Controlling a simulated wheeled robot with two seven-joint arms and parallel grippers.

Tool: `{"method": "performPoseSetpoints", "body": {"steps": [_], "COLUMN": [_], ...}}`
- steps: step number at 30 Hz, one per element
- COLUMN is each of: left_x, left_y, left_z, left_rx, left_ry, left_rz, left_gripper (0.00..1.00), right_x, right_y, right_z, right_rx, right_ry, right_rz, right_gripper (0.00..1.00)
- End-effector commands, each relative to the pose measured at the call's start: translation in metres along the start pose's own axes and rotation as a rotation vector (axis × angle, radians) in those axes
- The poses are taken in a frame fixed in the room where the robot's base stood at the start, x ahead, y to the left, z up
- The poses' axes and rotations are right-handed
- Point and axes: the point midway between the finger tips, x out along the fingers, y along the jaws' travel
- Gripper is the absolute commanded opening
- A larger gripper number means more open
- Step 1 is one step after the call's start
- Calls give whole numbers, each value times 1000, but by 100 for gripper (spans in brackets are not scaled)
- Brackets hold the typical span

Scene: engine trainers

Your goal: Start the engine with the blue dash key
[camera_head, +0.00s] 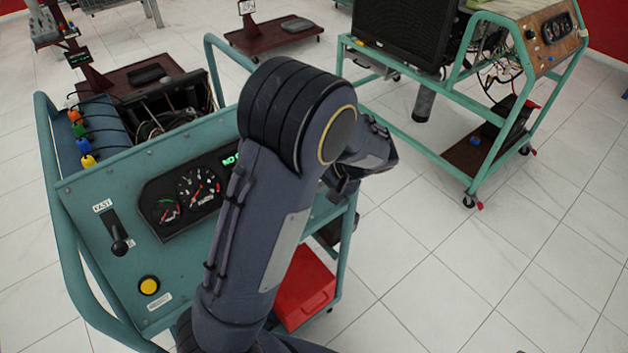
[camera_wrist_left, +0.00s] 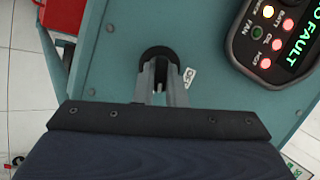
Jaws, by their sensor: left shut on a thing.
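The teal dash panel (camera_head: 130,205) carries gauges (camera_head: 185,197), a lever (camera_head: 118,240) and a yellow button (camera_head: 149,286). My left arm covers its right side in the head view and hides the gripper there. In the left wrist view my left gripper (camera_wrist_left: 160,88) is shut on a dark piece at a round black switch (camera_wrist_left: 158,54) in the teal panel. The fingers hide most of this piece, and I cannot see its colour well or tell its turn angle. A display (camera_wrist_left: 295,45) beside it reads NO FAULT, with several red lamps and one green. My right gripper is out of view.
Several coloured plugs or tags (camera_head: 83,146) line the trainer's left side. A red box (camera_head: 303,292) sits low beneath the panel. A second teal-framed trainer (camera_head: 455,105) with a wooden panel (camera_head: 548,36) stands at right. Tiled floor (camera_head: 420,260) lies clear between and in front.

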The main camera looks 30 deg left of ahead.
Motion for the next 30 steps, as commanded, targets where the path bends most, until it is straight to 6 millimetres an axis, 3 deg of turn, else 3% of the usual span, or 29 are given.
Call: {"method": "performPoseSetpoints", "body": {"steps": [9, 25, 26, 30], "left_x": [-1, -1, -1, -1], "left_y": [1, 1, 1, 1], "left_z": [-1, -1, -1, -1], "left_rx": [113, 134, 133, 133], "left_ry": [3, 4, 5, 4], "left_rz": [-34, -39, -39, -39], "left_gripper": [0, 0, 14, 32], "right_x": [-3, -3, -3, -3], "right_y": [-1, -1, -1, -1], "right_z": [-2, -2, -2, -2], "right_rx": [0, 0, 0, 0], "right_ry": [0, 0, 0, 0], "right_rz": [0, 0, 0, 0], "right_gripper": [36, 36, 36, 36]}}
